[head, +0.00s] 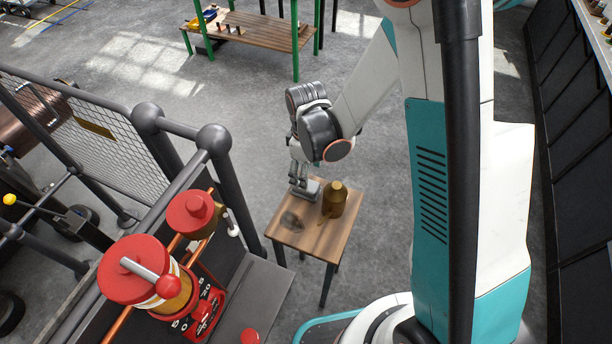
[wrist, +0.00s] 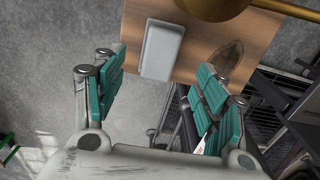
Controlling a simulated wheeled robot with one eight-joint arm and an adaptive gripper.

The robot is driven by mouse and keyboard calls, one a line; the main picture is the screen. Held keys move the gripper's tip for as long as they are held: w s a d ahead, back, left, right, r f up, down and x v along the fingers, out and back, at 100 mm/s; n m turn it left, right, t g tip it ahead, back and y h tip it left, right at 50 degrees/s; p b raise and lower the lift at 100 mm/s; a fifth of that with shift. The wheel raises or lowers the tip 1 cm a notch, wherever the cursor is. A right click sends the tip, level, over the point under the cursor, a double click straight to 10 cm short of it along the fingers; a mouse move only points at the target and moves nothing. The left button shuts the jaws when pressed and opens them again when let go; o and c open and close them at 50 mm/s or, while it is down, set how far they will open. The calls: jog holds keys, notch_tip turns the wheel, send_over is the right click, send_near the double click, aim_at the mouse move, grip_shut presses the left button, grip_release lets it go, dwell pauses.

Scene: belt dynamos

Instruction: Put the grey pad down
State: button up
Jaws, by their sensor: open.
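The grey pad (head: 311,191) lies flat on the small wooden table (head: 318,240), near the table's far edge. In the wrist view the pad (wrist: 162,50) shows as a pale grey rounded block on the wood, close to the table's edge. My gripper (head: 300,182) is above that end of the table. In the wrist view its teal-padded fingers (wrist: 160,82) are spread wide apart, with nothing between them, and the pad lies beyond the gap without being gripped. In the head view the gripper hides part of the pad.
A brass can (head: 335,203) stands on the table right beside the pad. A dark oval patch (head: 290,222) is on the wood; I cannot tell what it is. Red-capped machinery (head: 150,272) and a grey railing (head: 180,130) are at the left. A green-framed bench (head: 250,30) stands behind.

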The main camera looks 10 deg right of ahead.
jog(key=s+d+r+m+t+p, duration=0.1)
jog(key=s+d+r+m+t, duration=0.15)
jog(key=r, duration=0.75)
jog(key=s+d+r+m+t, duration=0.1)
jog(key=s+d+r+m, duration=0.15)
jog(key=r, duration=0.65)
jog(key=s+d+r+m+t, duration=0.3)
jog(key=s+d+r+m, duration=0.2)
jog(key=s+r, duration=0.3)
jog(key=shift+s+d+r+m+t, duration=0.2)
jog(key=shift+s+r+m+t, duration=0.2)
jog(key=shift+s+m, duration=0.25)
jog(key=shift+o, duration=0.5)
